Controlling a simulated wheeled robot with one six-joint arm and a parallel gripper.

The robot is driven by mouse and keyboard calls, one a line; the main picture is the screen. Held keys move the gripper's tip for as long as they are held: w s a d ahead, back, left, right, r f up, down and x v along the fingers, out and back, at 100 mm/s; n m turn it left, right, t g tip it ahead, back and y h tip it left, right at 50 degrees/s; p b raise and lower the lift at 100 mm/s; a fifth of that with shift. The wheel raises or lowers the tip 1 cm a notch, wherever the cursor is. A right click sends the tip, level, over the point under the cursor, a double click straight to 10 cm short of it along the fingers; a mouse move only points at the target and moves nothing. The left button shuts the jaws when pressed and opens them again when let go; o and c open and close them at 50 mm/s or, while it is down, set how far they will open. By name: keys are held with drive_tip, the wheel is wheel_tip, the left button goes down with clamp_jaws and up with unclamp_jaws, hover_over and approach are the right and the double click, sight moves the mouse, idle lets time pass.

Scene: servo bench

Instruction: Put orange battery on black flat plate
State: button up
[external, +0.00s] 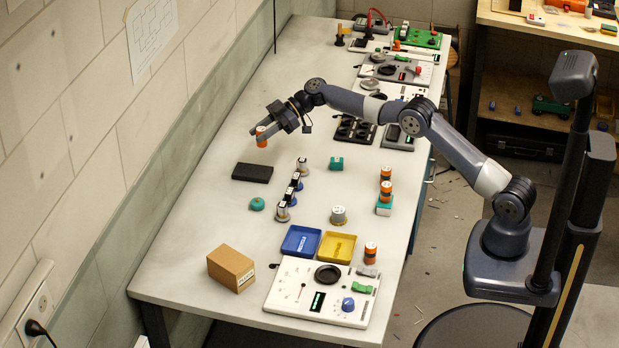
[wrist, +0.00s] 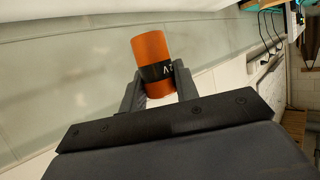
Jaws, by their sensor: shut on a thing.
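My gripper (external: 265,134) is shut on an orange battery (external: 261,141), holding it above the far left part of the bench. In the wrist view the orange battery (wrist: 153,62) has a black band with pale lettering and sits between the two grey fingers. The black flat plate (external: 252,172) lies on the bench, lower in the external view than the held battery and apart from it. The plate does not show in the wrist view. Other orange batteries stand at the right: a stack (external: 386,187) on a teal block and one (external: 370,251) near the front panel.
A row of dark and silver cylinders (external: 295,183) stands right of the plate. A teal round piece (external: 257,204) lies below it. Blue (external: 301,240) and yellow (external: 337,247) trays, a cardboard box (external: 231,268) and a white control panel (external: 290,300) are at the front.

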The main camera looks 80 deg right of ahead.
drive_tip(key=w, duration=0.3)
drive_tip(key=m+p, duration=0.1)
drive_tip(key=p, duration=0.1)
hover_over(253, 170)
drive_tip(key=shift+t+h, duration=0.4)
wheel_tip(253, 170, down, 9)
drive_tip(key=shift+a+r, duration=0.1)
drive_tip(key=shift+f, duration=0.25)
drive_tip(key=shift+f+b, duration=0.2)
drive_tip(key=shift+b, duration=0.2)
drive_tip(key=o, duration=1)
drive_tip(key=shift+o, duration=0.2)
drive_tip(key=shift+r, duration=0.15)
